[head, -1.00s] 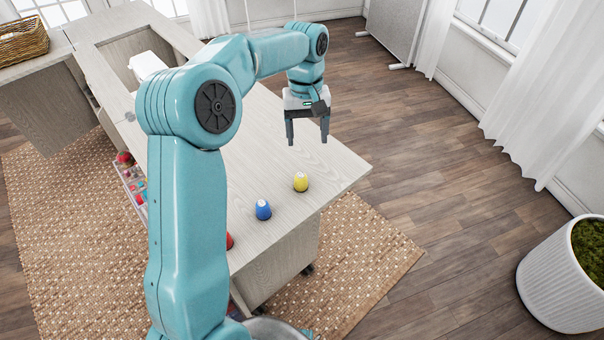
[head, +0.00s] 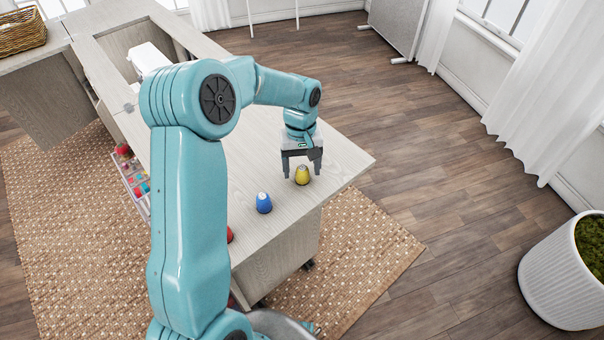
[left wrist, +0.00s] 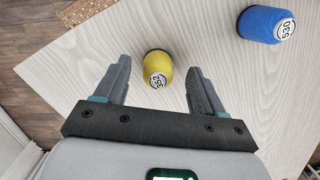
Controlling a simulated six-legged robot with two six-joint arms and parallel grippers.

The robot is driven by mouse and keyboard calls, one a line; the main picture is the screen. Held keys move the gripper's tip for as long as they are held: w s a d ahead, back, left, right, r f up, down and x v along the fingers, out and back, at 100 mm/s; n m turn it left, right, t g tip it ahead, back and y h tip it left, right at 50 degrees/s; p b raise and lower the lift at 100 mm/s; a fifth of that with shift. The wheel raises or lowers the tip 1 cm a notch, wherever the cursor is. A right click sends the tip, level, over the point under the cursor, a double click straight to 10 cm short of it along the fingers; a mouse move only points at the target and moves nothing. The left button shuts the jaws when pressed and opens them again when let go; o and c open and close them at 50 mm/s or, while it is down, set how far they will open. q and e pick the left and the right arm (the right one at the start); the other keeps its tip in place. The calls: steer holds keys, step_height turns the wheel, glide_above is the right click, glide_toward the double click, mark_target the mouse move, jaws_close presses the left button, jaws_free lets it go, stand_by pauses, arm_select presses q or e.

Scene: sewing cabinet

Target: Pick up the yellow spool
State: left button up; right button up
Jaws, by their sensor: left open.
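The yellow spool (head: 302,175) stands upright on the pale wooden tabletop near its right end. My left gripper (head: 302,171) is open above and around it in the head view, its fingers pointing down. In the left wrist view the yellow spool (left wrist: 157,68) shows its white label, between and slightly beyond the tips of the open left gripper (left wrist: 158,66). I cannot tell whether a finger touches it. My right gripper is not in view.
A blue spool (head: 264,203) stands to the left of the yellow one; it also shows in the left wrist view (left wrist: 262,24). A red spool (head: 230,235) is partly hidden behind my arm. The tabletop (head: 345,160) ends just right of the yellow spool. A planter (head: 560,270) stands on the floor at right.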

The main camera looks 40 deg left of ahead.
arm_select(q)
steer(key=shift+w+f, duration=0.15)
steer(key=shift+f, duration=0.7)
steer(key=c, duration=1.1)
steer(key=shift+r, duration=0.1)
